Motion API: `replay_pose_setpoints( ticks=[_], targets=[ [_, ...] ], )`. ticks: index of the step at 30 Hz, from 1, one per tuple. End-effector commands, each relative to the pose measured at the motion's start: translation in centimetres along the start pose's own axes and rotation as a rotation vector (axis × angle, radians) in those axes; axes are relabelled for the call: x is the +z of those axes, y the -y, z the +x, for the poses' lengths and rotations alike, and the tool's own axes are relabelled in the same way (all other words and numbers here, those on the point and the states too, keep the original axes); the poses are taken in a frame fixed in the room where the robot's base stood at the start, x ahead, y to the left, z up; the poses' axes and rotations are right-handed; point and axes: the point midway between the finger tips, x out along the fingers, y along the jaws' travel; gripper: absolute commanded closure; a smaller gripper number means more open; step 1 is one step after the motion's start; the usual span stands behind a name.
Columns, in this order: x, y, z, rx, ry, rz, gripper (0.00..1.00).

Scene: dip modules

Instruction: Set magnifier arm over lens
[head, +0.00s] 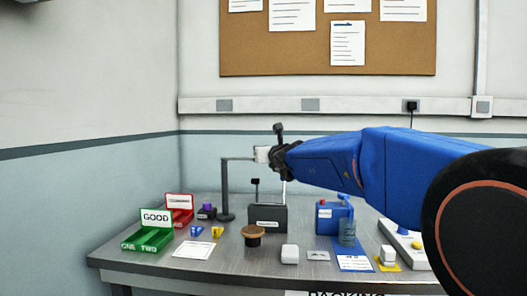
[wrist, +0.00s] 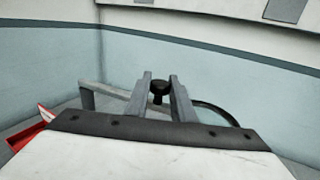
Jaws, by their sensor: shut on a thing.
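The magnifier arm has a dark upright post (head: 225,195) at the back of the table and a horizontal bar (head: 238,159) reaching right to my gripper. My gripper (wrist: 159,80) has its two grey fingers closed on a dark knob (wrist: 159,90) in the wrist view. The bar (wrist: 105,91) runs in from the left there, and a dark curved rim (wrist: 218,112) shows at right behind the fingers. In the head view my wrist hides the grip. A round brown piece with a dark top (head: 253,235), possibly the lens, sits lower on the table; I cannot tell for certain.
A green GOOD tray (head: 150,238) and a red tray (head: 180,209) stand at left. A dark grey box (head: 267,218) stands below the gripper.

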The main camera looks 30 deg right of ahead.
Motion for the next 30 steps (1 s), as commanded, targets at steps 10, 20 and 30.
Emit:
replay_pose_setpoints(
  ticks=[10, 20, 30],
  targets=[
    [0.1, 0.0, 0.0, 0.0, 0.002, 0.0, 0.59],
    [0.1, 0.0, -0.2, 0.0, 0.001, 0.0, 0.59],
    [0.2, 0.0, -4.1, 0.0, 0.004, 0.0, 0.59]
  ],
)
